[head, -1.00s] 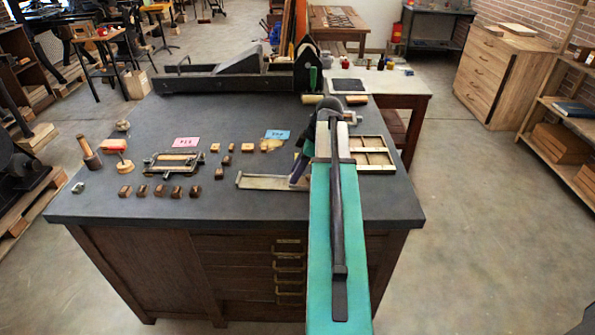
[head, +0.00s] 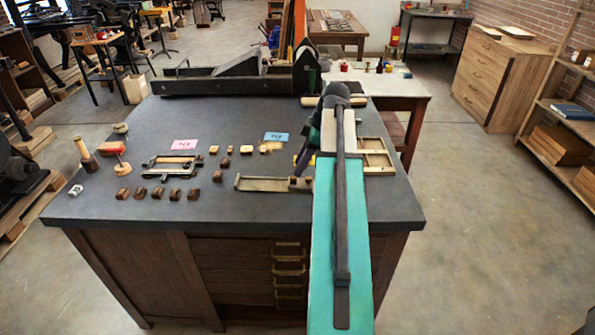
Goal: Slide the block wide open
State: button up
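A long, shallow metal tray-like holder (head: 262,184) lies on the dark tabletop, left of my arm. A small dark brown block (head: 300,184) sits at its right end, and I take this to be the sliding block. My gripper (head: 299,177) reaches down at this right end, at or just above the block. The fingertips are too small and dark to tell whether they are open, or shut on the block. My arm hides what lies just to the right of the holder.
A clamp-like metal frame (head: 173,166) and several small wooden blocks lie to the left. Pink (head: 185,145) and blue (head: 276,137) cards lie behind. A compartmented wooden tray (head: 376,156) is right of my arm. A large dark press (head: 215,82) lines the back edge. The table's front strip is clear.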

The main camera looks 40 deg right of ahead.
jog(key=b+v, duration=0.1)
jog(key=v, duration=0.7)
jog(key=shift+s+r+b, duration=0.15)
jog(key=shift+r+b, duration=0.15)
jog(key=shift+r, duration=0.05)
jog(key=shift+s+d, duration=0.1)
jog(key=shift+d, duration=0.05)
